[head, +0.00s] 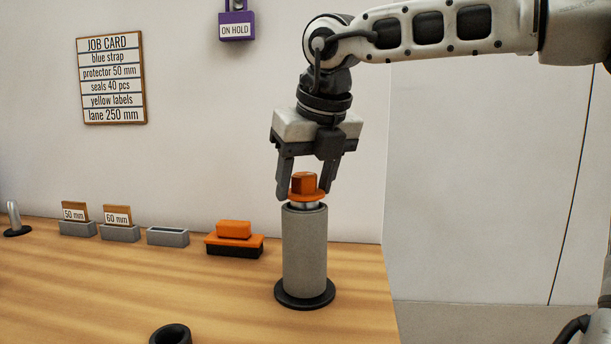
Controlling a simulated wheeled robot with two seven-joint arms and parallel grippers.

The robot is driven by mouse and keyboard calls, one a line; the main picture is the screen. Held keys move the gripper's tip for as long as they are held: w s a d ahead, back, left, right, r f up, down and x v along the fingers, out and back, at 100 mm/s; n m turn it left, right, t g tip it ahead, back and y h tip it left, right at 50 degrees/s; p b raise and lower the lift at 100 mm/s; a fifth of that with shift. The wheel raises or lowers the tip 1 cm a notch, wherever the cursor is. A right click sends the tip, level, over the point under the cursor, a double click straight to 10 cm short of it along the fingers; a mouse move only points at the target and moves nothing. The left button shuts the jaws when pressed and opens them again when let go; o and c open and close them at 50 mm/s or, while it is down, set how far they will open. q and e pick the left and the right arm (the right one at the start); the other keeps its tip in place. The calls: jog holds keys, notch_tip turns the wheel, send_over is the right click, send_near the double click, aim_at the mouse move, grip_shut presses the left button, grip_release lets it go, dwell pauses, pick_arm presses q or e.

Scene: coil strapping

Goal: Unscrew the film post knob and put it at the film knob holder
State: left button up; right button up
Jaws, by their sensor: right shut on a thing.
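The orange film post knob (304,183) sits at the top of the film post, above a grey cylinder (305,250) on a round black base. A short bright metal part shows between the knob and the cylinder. My right gripper (306,189) points down from above, its fingers on either side of the knob, and is shut on it. The cylinder stands upright. I cannot tell which thing is the film knob holder. My left gripper is not in view.
Left of the post are an orange and black block (234,240), an empty grey tray (168,237) and trays with 60 mm (120,234) and 50 mm cards (77,229). A metal peg (14,218) stands far left. A black ring (171,334) is at the front. The table ends right of the post.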

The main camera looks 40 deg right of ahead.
jog(key=n+p, duration=0.1)
jog(key=n+y+p, duration=0.1)
jog(key=n, duration=0.1)
jog(key=n+y+p, duration=0.1)
jog(key=n+p, duration=0.1)
jog(key=shift+d+r, duration=0.1)
jog(key=shift+r, duration=0.15)
jog(key=shift+f+n+y+p, duration=0.1)
jog(key=shift+n+y+p, duration=0.25)
jog(key=shift+n, duration=0.35)
jog(key=shift+f, duration=0.15)
